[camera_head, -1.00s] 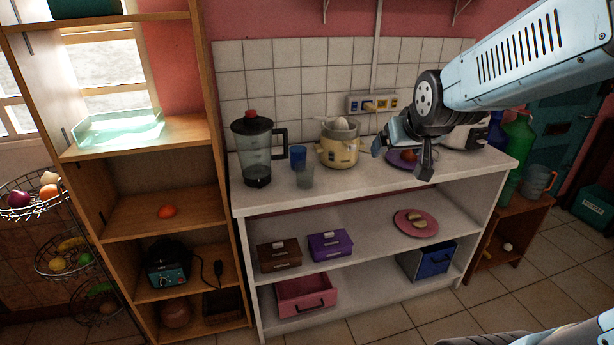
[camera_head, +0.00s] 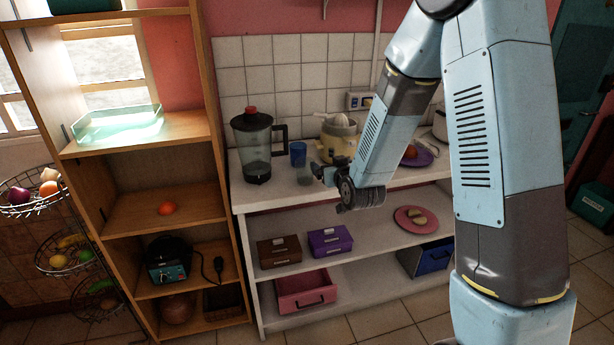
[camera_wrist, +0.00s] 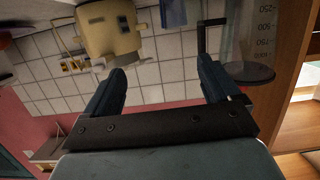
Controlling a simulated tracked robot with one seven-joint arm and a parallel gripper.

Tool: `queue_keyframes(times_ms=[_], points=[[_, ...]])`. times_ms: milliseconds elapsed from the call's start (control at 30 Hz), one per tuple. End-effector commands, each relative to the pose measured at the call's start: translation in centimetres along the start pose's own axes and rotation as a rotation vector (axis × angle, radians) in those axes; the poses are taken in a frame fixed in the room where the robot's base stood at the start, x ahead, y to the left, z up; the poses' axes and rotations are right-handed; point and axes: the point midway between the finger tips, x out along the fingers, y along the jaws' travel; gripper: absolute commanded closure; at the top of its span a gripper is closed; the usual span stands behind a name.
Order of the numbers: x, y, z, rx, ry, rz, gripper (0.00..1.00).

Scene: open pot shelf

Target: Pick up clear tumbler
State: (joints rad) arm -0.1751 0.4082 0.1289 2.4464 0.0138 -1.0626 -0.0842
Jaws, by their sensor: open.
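The clear tumbler (camera_head: 304,177) stands on the white counter, in front of a blue cup (camera_head: 298,153) and right of the blender. It looks small and faint, and my gripper (camera_head: 322,173) is just to its right, overlapping its edge in the picture. I cannot tell whether they touch. In the wrist view my gripper (camera_wrist: 162,68) is open, with tiled wall between its fingers. The blue cup (camera_wrist: 172,12) shows at the top edge there; I cannot make out the tumbler in that view.
A blender (camera_head: 256,150) stands left of the tumbler and a yellow juicer (camera_head: 340,140) behind my gripper. A purple plate (camera_head: 424,158) lies farther right. A tall wooden shelf (camera_head: 190,140) borders the counter (camera_head: 262,194) on the left. Some bare counter lies in front.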

Motion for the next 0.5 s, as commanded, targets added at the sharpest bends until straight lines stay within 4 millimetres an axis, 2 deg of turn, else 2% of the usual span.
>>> queue_keyframes(times_ms=[33,200,333,500], points=[[0.6,-0.6,1.3,0.002,0.020,-0.008,0.10],[1.5,-2.3,4.0,0.010,0.113,-0.026,0.10],[1.7,-3.1,5.5,0.017,0.168,-0.033,0.10],[1.7,-3.7,6.4,0.022,0.210,-0.037,0.10]])
